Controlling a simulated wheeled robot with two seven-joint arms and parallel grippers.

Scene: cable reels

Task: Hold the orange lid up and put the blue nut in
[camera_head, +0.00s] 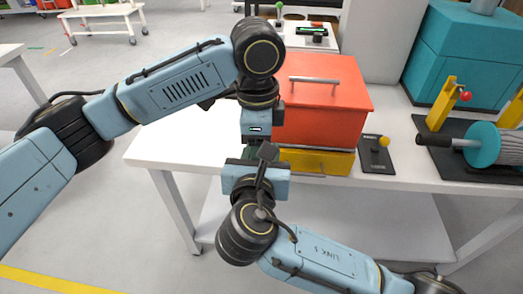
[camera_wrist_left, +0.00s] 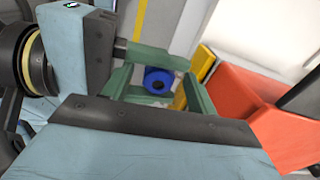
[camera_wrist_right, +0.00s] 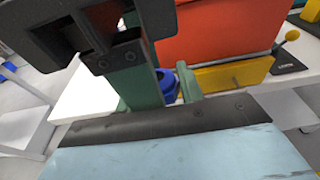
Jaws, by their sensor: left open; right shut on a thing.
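The orange lid (camera_head: 318,95), a box-shaped cover with a metal handle on top, sits down on a yellow base (camera_head: 315,162) on the white table. The blue nut (camera_wrist_left: 158,80) is a ring with a dark hole, seen among green fingers in the left wrist view. It also shows partly in the right wrist view (camera_wrist_right: 169,86). My right gripper (camera_wrist_right: 172,82) is shut on the nut. My left gripper (camera_wrist_left: 155,68) is open, its fingers around the nut and the right fingers; contact cannot be told. In the head view the nut is hidden.
A small black plate with a yellow knob (camera_head: 382,142) lies right of the base. A teal reel (camera_head: 495,145) stands on a black stand further right. The table (camera_head: 175,148) is bare left of the lid. Both my arms are close together at its front edge.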

